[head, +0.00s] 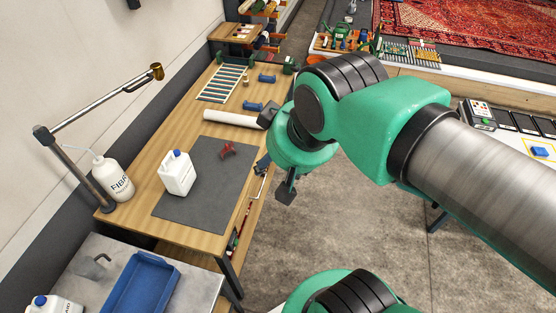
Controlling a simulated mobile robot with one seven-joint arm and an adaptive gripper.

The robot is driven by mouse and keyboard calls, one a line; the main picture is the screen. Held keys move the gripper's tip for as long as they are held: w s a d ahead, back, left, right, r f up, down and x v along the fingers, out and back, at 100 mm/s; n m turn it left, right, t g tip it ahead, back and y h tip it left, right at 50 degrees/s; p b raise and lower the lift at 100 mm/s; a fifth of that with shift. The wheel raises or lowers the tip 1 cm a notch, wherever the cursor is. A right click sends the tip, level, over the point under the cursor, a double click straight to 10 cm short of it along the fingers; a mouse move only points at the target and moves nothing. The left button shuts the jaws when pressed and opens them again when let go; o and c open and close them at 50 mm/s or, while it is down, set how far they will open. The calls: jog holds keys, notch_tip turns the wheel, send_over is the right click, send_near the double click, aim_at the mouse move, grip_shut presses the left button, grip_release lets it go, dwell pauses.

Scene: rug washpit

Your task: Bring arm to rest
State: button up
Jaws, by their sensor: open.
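My arm reaches in from the right in the head view, with green joints and a grey metal link. My gripper (275,180) hangs at its end, just off the right edge of the wooden workbench (160,192). The dark fingers are apart and nothing shows between them. The gripper is partly hidden by the green wrist above it.
A white jug (177,173) and a red tool (228,151) are on a grey mat (205,203). A blue tray (142,285) lies in front. Floor (370,235) right of the bench is clear.

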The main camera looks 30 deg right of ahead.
jog(key=shift+s+f, duration=0.1)
dwell(0.3)
notch_tip(320, 180, down, 13)
jog(key=b, duration=1.2)
jog(key=shift+b, duration=0.4)
jog(key=shift+r, duration=0.2)
